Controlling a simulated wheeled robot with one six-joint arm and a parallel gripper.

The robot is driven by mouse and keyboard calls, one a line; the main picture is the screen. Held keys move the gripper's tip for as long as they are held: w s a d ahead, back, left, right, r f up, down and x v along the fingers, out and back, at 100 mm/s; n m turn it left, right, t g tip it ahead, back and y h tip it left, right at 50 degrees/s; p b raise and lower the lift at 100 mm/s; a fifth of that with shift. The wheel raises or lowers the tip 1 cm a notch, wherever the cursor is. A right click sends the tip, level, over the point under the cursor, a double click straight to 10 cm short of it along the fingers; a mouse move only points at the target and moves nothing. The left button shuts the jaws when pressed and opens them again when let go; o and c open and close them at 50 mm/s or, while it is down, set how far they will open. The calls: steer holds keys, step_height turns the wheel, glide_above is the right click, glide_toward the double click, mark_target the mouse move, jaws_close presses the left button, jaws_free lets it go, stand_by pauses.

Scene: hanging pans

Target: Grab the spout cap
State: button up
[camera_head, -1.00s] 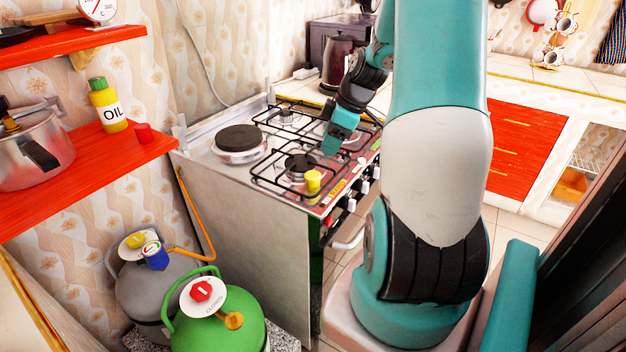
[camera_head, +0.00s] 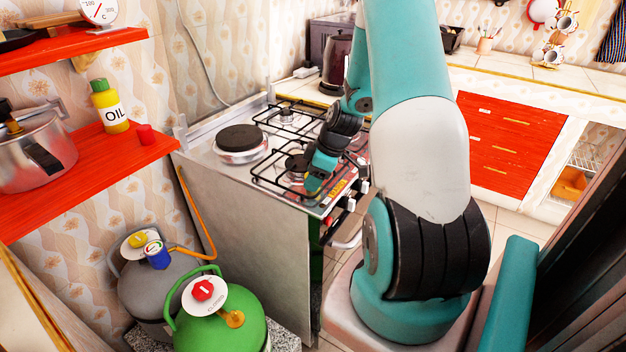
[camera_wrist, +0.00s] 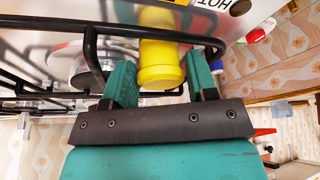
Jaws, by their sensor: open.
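The spout cap looks to be the small yellow stepped cylinder (camera_wrist: 160,60) at the stove's front edge. My gripper is open, and I cannot tell whether either finger touches the cap. In the head view my gripper (camera_head: 316,180) is low over the front left corner of the stove and hides nearly all of the cap.
Black burner grates (camera_head: 262,180) lie close by; one bar (camera_wrist: 92,50) runs beside the left finger in the wrist view. Stove knobs (camera_head: 351,204) line the front. A red shelf (camera_head: 100,165) holds an oil bottle (camera_head: 110,108), a pot and a small red piece (camera_head: 145,134).

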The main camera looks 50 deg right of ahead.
steer(key=c, duration=0.7)
steer(key=shift+o, duration=0.2)
steer(key=shift+r, duration=0.15)
